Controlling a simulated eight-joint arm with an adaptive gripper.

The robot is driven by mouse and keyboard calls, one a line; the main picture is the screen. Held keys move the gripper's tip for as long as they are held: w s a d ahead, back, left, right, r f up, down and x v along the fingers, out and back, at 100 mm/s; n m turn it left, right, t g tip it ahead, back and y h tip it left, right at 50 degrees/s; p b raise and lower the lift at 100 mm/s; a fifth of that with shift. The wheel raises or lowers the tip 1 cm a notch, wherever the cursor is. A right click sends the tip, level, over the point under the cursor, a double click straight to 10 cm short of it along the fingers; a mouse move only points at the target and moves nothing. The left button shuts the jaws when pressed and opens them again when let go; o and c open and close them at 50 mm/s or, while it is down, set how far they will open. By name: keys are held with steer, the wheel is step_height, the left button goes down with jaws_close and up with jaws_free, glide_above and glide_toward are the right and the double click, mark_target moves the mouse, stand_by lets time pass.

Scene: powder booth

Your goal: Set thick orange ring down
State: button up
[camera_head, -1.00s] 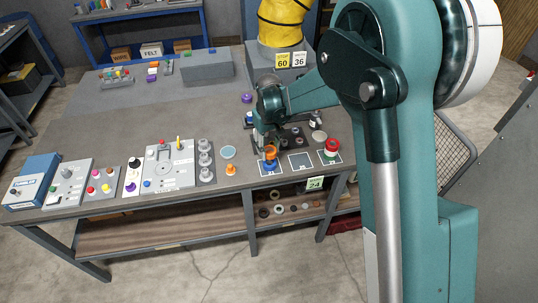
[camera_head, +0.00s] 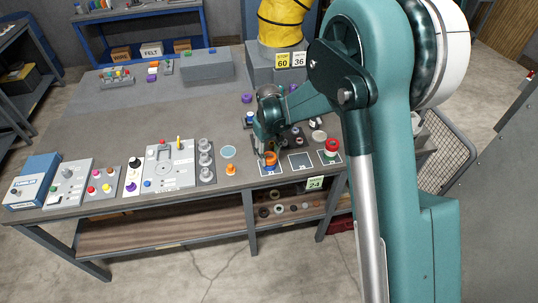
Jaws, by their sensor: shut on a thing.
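My gripper (camera_head: 267,155) points down over the left of three marked squares at the table's front edge. It is shut on the thick orange ring (camera_head: 271,159). The ring is right above a blue piece (camera_head: 267,168) on the left square (camera_head: 278,171). Whether the ring touches the blue piece cannot be told at this size. The fingers hide part of the ring.
The middle square (camera_head: 300,161) is bare. A red, white and green stack (camera_head: 331,149) stands on the right square. An orange piece (camera_head: 230,169) and grey stacked posts (camera_head: 205,158) stand to the left. Small dark parts lie behind the squares.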

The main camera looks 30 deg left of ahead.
mark_target(269, 158)
steer(key=shift+f+b, duration=0.55)
steer(key=o, duration=1)
steer(key=shift+r, duration=0.25)
steer(key=shift+r+p, duration=0.4)
steer(key=shift+p, duration=0.25)
step_height(269, 158, up, 12)
steer(key=shift+f+b, duration=0.1)
steer(key=shift+b, duration=0.35)
